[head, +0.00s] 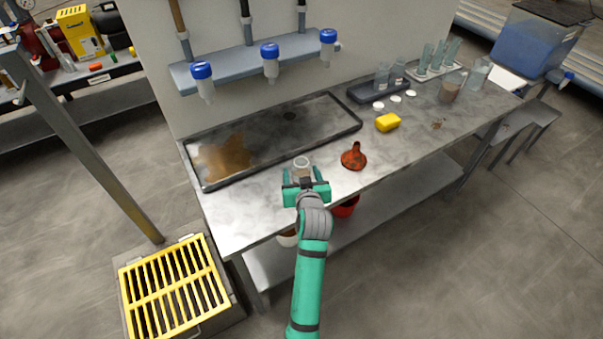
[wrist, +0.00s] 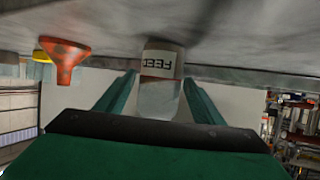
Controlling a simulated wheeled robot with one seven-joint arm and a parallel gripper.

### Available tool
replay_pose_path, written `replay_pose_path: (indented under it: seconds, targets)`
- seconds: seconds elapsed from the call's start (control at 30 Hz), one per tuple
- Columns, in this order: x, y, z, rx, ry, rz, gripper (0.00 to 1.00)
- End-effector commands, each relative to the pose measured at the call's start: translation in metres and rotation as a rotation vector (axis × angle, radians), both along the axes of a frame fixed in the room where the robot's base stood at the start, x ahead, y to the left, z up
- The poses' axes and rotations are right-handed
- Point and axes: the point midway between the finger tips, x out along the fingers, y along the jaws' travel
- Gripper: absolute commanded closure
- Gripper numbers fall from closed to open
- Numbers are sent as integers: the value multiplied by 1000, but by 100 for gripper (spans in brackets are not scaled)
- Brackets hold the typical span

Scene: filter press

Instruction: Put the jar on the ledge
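In the wrist view, the jar (wrist: 160,78) appears upside down, with a pale label reading "FEED". My gripper (head: 305,182) is open at the jar, with one finger on each side. In the wrist view, the gripper's fingertips (wrist: 160,76) are close to the jar's sides; contact is not clear. A blue-grey ledge (head: 232,65) runs along the wall above the bench and carries several blue-capped bottles.
A black tray (head: 262,118) with a brown stain lies behind the jar. Glassware (head: 450,88) stands at the bench's far right. A grey post (head: 95,150) rises at left.

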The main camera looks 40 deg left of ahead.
Motion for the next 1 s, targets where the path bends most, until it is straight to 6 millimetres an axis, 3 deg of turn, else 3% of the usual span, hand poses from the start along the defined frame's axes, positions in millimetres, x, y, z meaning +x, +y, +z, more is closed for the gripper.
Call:
replay_pose_path:
  seconds: [0.27,0.7,1.0]
  targets:
    - [-5,-5,6,1,0,-1,38]
    - [-58,-59,37,1,-1,-2,38]
    - [-77,-78,48,0,0,-1,38]
